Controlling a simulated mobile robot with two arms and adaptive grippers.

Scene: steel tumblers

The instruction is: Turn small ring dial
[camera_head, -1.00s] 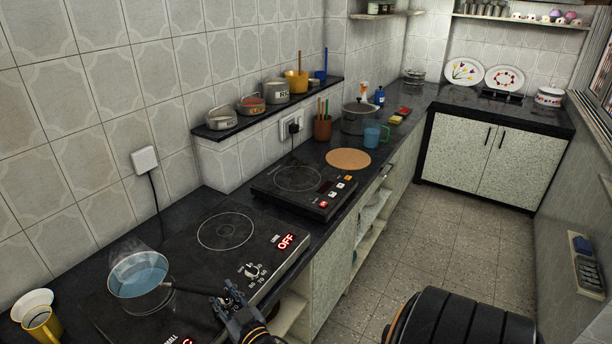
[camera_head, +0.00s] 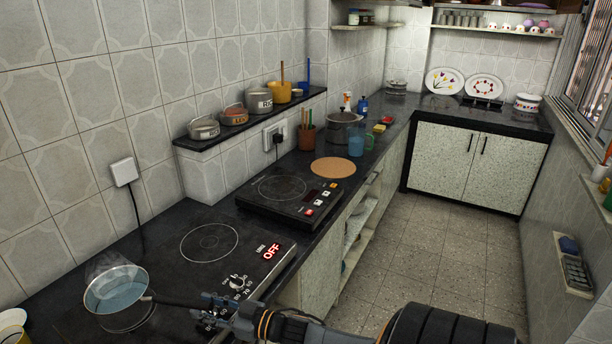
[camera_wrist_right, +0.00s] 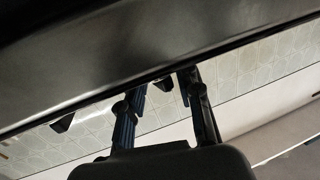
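The black cooktop (camera_head: 165,270) has a large-ring dial (camera_head: 237,283) beside a red OFF display (camera_head: 272,252). My right gripper (camera_head: 207,310) reaches in from the right at the cooktop's front, nearer than the large-ring dial. It hides most of the small-ring dial in the head view. In the right wrist view, which appears upside down, my right gripper's fingers (camera_wrist_right: 162,88) are apart. A dark knob (camera_wrist_right: 166,83) shows between them with gaps on both sides. Another knob (camera_wrist_right: 62,122) lies to the left. My left gripper is not in view.
A steaming pan of water (camera_head: 117,293) stands on the cooktop's left part, its handle pointing toward my right gripper. A yellow mug (camera_head: 10,330) is at the lower left. A second cooktop (camera_head: 290,197) and a round cork-coloured mat (camera_head: 333,167) lie farther back.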

